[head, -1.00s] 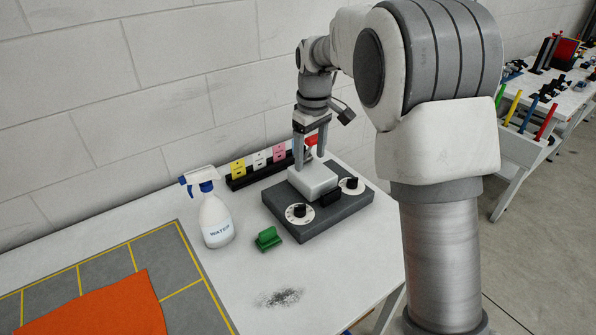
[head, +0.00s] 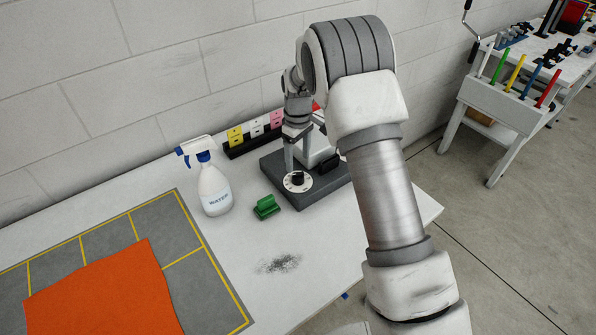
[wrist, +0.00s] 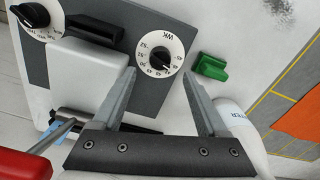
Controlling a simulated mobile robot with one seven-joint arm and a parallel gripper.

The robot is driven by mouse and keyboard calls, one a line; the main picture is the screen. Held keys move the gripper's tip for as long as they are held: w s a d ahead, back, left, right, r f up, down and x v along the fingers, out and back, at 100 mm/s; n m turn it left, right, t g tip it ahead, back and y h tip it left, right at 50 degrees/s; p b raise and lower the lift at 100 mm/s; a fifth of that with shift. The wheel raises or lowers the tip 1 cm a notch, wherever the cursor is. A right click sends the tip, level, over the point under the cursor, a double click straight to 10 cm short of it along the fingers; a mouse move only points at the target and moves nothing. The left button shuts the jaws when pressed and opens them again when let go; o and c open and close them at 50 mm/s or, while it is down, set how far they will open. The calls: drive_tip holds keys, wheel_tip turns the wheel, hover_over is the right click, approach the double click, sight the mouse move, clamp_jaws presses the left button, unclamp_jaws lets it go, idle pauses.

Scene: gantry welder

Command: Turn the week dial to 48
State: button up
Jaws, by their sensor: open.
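The week dial (wrist: 176,42) is a white disc marked WK with a black knob (wrist: 160,61), on a dark grey box (wrist: 118,70). It also shows in the head view (head: 291,187) at the box's front left corner. Small numbers ring the disc, but I cannot tell for certain which one the knob points to. My gripper (wrist: 159,72) is open, its two fingers spread on either side of the knob's lower end in the wrist view. In the head view my gripper (head: 297,168) is close above the dial. I cannot tell whether the fingers touch it.
A second dial (wrist: 33,18) and a white block (wrist: 82,72) are on the same box. A green block (head: 265,207) and a white spray bottle (head: 214,190) stand left of it. A rack with coloured cards (head: 237,149) is behind. The table front has a dark smudge (head: 279,263).

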sight(298, 174)
wheel_tip(298, 174, down, 6)
drive_tip(key=shift+f, duration=0.2)
drive_tip(key=shift+c, duration=0.2)
clamp_jaws()
